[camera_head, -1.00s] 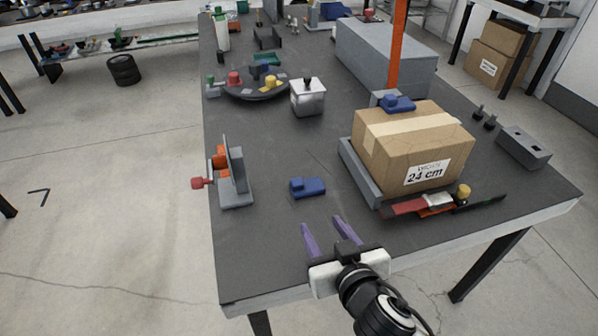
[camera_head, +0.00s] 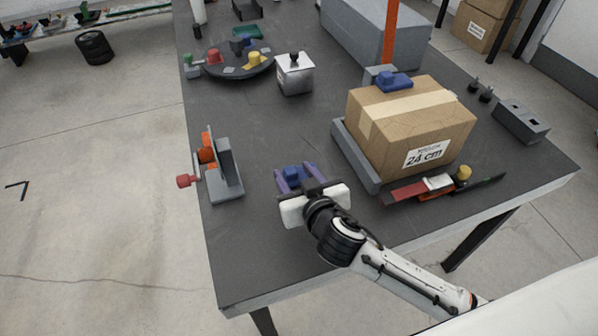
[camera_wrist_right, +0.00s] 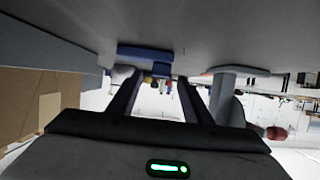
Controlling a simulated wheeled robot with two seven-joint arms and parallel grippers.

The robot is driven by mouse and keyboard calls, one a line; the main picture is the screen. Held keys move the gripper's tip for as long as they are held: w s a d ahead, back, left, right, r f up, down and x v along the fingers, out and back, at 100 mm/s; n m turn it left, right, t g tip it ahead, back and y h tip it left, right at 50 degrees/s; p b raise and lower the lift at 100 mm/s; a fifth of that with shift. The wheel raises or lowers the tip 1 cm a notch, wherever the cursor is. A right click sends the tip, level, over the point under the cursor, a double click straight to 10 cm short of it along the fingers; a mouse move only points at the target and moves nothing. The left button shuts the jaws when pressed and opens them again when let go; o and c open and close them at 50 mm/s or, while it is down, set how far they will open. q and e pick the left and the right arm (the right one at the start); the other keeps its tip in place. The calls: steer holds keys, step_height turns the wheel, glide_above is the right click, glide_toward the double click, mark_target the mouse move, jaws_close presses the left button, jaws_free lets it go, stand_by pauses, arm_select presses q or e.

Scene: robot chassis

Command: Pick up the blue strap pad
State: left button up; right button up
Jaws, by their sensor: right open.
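A small blue pad (camera_head: 293,177) with a raised block lies on the dark table, left of the cardboard box. My right gripper (camera_head: 293,169) is open, with its purple fingers on either side of this pad in the head view. In the right wrist view, which is upside down, the blue pad (camera_wrist_right: 145,54) rests against the table just past the fingertips, offset to the left finger's side. Whether the fingers touch it I cannot tell. A similar blue piece (camera_head: 395,82) sits at the box's back top edge. My left gripper is not in view.
The cardboard box (camera_head: 410,125) marked 24 cm stands in a grey holder to the right. A grey bracket with a red knob (camera_head: 222,172) stands close on the left. A red tool (camera_head: 415,190) lies before the box. The table's front left is clear.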

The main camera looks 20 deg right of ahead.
steer(key=shift+x, duration=1.3)
steer(key=shift+r, duration=0.1)
steer(key=c, duration=1.1)
